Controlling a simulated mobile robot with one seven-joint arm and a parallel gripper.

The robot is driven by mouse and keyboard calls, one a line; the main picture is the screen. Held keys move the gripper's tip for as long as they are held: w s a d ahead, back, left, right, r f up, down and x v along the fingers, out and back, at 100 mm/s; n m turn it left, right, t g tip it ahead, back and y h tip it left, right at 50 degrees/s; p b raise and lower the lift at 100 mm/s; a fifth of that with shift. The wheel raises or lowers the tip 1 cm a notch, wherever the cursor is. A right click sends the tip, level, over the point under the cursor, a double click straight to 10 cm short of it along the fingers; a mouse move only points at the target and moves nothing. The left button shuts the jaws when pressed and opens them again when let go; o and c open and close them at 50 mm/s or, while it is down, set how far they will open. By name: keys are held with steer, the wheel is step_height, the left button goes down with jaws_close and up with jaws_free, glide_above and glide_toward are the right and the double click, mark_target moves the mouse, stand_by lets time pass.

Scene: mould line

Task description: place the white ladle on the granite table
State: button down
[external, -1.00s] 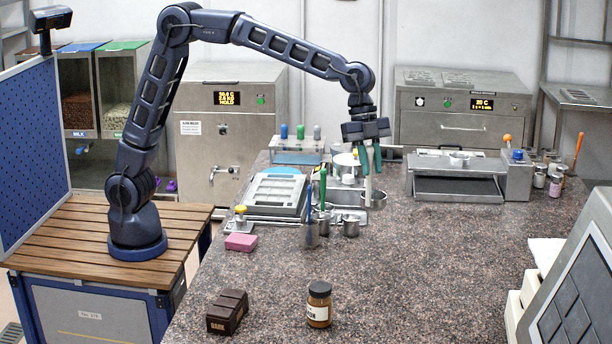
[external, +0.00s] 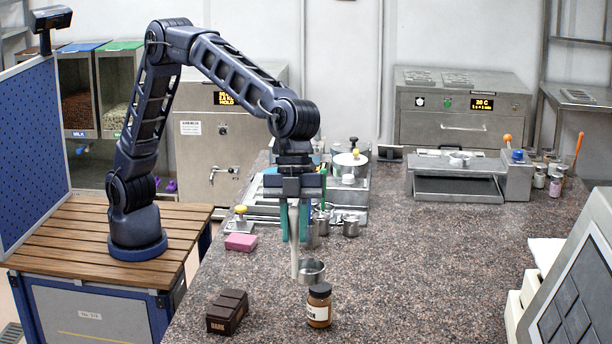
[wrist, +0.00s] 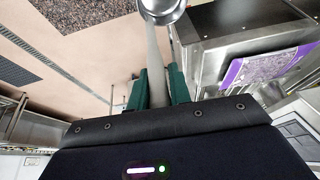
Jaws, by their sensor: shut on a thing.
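My gripper (external: 294,222) is shut on the white ladle (external: 294,250), which hangs down from it with its metal bowl (external: 312,271) at the lower end. In the external view the bowl shows just above and left of the brown jar's dark lid, over the front part of the granite table (external: 430,270). I cannot tell how high the bowl is above the table. In the wrist view the ladle's pale handle (wrist: 157,65) runs between the green fingers, with part of the bowl (wrist: 162,8) at the top edge.
A brown jar (external: 319,308) and a dark chocolate block (external: 227,312) stand at the table's front. A pink block (external: 240,242) lies at the left edge. Small metal cups (external: 350,226) stand behind my gripper. The table's middle right is clear.

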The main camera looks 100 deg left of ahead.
steer(key=shift+s+d+f, duration=0.1)
steer(key=shift+s+d, duration=0.15)
steer(key=shift+d, duration=0.15)
steer(key=shift+s+d+f, duration=0.1)
steer(key=shift+f, duration=0.25)
step_height(320, 180, down, 19)
steer(key=shift+f, duration=0.2)
steer(key=c, duration=1.3)
jaws_free()
